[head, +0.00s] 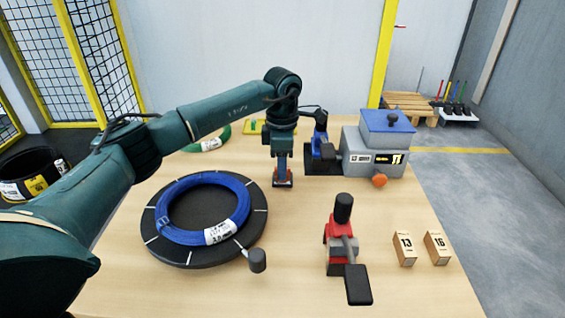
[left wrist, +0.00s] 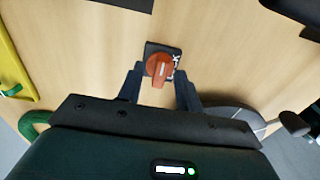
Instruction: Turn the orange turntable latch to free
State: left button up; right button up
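The orange latch (left wrist: 159,71) is a round knob with a raised grip and a white line, on a small dark plate (left wrist: 153,47) with partly hidden white lettering. In the head view the latch (head: 283,183) is mostly hidden under my left gripper (head: 283,172), just right of the dark turntable (head: 160,248). A blue coil (head: 242,197) lies on the turntable. My left gripper (left wrist: 160,76) points down at the latch. In the left wrist view its fingers are apart, one on each side of the knob, with gaps showing. My right gripper is not in view.
A red clamp (head: 338,232) with black handles stands right of the turntable. Blocks marked 13 (head: 404,249) and 16 (head: 437,248) stand at the right. A grey and blue machine (head: 372,157) with an orange knob is behind. A green coil (head: 213,142) lies at the back.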

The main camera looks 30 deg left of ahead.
pick_arm(q)
grip_shut()
dwell(0.4)
